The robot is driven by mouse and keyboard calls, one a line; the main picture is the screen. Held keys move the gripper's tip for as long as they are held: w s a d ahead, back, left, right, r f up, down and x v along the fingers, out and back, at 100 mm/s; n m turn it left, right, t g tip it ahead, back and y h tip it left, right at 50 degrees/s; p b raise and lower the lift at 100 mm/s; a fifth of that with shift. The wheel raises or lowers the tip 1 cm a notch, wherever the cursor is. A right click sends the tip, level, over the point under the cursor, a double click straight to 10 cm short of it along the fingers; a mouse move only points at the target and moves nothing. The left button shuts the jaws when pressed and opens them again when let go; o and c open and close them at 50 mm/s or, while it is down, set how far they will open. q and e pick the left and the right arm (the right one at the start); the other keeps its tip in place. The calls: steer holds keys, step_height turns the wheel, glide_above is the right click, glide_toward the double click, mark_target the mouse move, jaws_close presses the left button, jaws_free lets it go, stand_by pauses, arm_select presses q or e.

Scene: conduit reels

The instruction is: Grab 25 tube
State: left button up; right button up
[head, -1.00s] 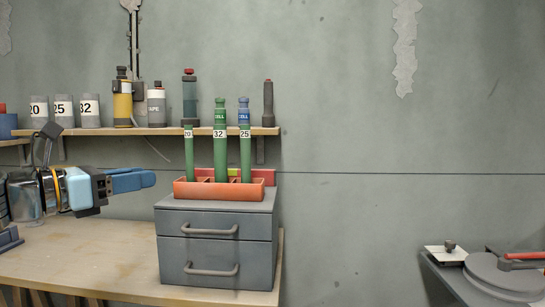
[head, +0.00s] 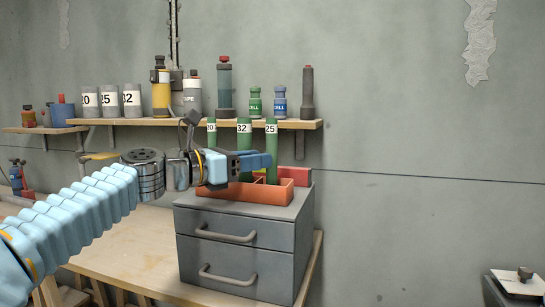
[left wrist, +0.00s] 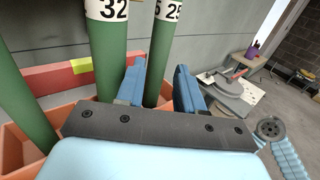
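The green 25 tube (head: 271,150) stands upright at the right end of the orange rack (head: 285,193). The 32 tube (head: 244,140) stands left of it, and the 20 tube (head: 211,131) is farthest left. My left gripper (head: 262,161) is at the tubes above the rack, its fingers level. In the left wrist view its blue fingers (left wrist: 160,85) are spread apart. The 25 tube (left wrist: 161,55) shows between them, with space to the right finger; I cannot tell how deep it sits. The gripper hides the tubes' lower parts in the head view. My right gripper is not in view.
The rack stands on a grey two-drawer cabinet (head: 232,228) on a wooden bench (head: 140,250). A wall shelf (head: 160,121) behind holds grey numbered cups, bottles and two CELL bottles (head: 255,103). Right of the cabinet is open space before a low dark table (head: 515,292).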

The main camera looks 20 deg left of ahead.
arm_select(q)
steer(key=p+x, duration=0.1)
steer(key=x, duration=0.4)
steer(key=shift+w+a+f, duration=0.1)
steer(key=shift+f, duration=0.05)
steer(key=shift+c, duration=0.2)
jaws_close()
